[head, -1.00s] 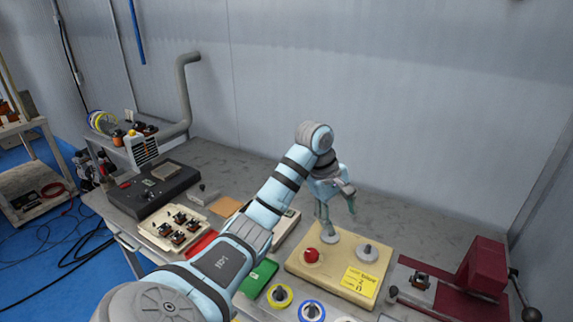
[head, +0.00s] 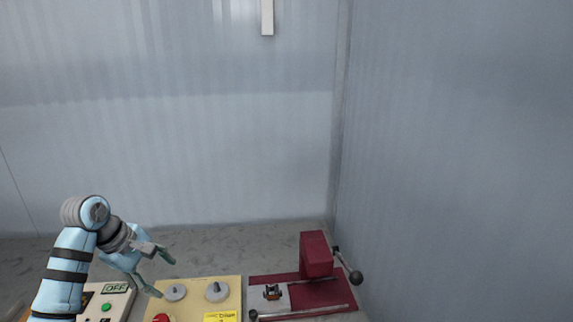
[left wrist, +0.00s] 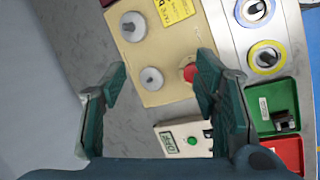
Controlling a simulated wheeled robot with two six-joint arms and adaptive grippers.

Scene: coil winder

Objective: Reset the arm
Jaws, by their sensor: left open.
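My left gripper (head: 167,278) is open and empty above the table, at the back left of the beige panel (head: 193,310). In the left wrist view its two fingers (left wrist: 160,62) are spread, with the beige panel beyond them. The panel carries two grey knobs, a red button (left wrist: 190,72) and a yellow label (left wrist: 175,10). The gripper appears apart from all of these. The dark red machine (head: 317,255) with its black ball-ended lever (head: 355,277) stands at the right. My right gripper is not in view.
A white box (head: 118,298) with an OFF display and green button is left of the panel. A small component (head: 272,292) sits on the red machine's base. Walls close off the back and right.

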